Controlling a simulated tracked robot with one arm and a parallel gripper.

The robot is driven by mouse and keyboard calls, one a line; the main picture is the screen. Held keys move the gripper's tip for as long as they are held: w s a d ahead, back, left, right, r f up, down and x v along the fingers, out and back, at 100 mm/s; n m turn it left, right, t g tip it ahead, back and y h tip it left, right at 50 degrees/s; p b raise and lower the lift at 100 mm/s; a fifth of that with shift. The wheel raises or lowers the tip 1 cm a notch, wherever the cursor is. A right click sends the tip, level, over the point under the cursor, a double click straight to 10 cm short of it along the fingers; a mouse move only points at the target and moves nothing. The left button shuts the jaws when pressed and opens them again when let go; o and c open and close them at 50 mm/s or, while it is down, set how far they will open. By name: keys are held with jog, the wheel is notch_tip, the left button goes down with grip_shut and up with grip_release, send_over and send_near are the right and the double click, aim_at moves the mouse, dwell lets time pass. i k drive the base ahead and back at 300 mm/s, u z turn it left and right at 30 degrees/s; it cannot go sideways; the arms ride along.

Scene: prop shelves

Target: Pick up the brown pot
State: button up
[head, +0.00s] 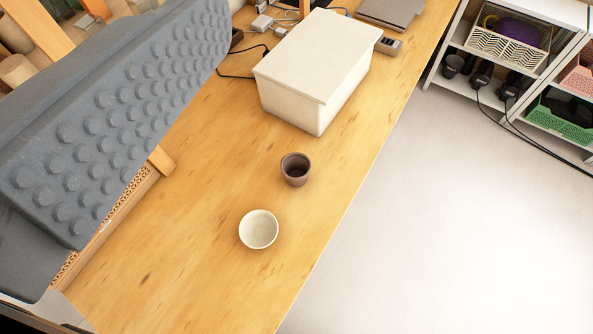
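The brown pot (296,169) is a small dark cup-shaped pot. It stands upright on the wooden table (190,230), with its dark opening facing up. A grey studded part of my gripper (120,115) fills the upper left of the head view, to the left of the pot and apart from it. No second finger can be made out, so its opening does not show. Nothing is seen held against the studs.
A white bowl (259,229) stands close in front of the pot. A large white box (315,70) stands behind it. Cables and small devices lie farther back. Bare table lies left and right of the pot. The table's right edge drops to pale floor (450,220); shelves (520,75) stand beyond.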

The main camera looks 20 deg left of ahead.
aim_at(295, 167)
jog(key=k, duration=1.3)
jog(key=z, duration=0.7)
jog(key=i, duration=2.3)
jog(key=u, duration=0.8)
